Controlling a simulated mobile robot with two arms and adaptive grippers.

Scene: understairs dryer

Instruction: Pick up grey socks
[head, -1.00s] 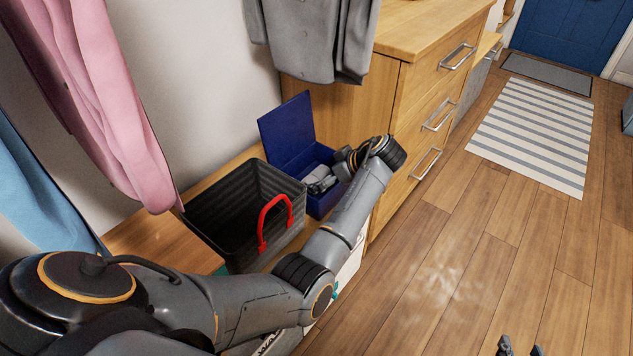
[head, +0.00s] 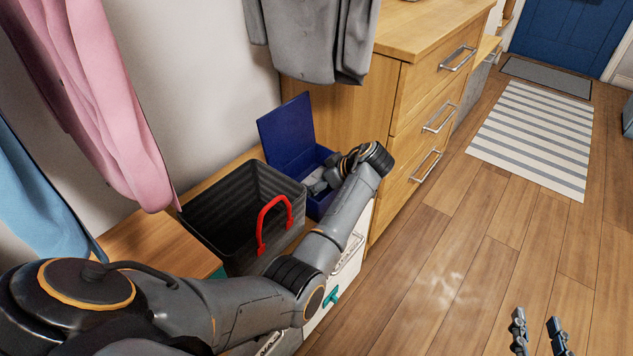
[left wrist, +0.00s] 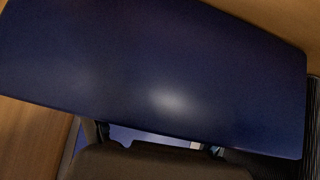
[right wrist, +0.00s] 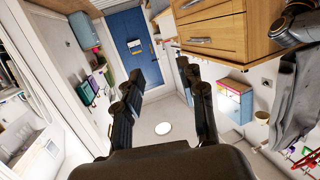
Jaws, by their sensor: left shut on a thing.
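An open dark blue box (head: 285,143) stands on the wooden bench with its lid raised. Its lid fills much of the left wrist view (left wrist: 165,75). My left gripper (head: 322,183) reaches into this box. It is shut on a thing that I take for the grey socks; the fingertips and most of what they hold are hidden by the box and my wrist. A small grey patch shows at the fingers, but its outline is unclear. My right gripper (head: 537,325) is open and empty above the floor; its spread fingers also show in the right wrist view (right wrist: 163,95).
A dark basket (head: 215,220) with a red handle (head: 270,215) stands left of the box. A wooden drawer unit (head: 425,105) rises behind it. Pink (head: 105,100) and grey (head: 315,40) garments hang above. The wooden floor (head: 450,260) to the right is clear.

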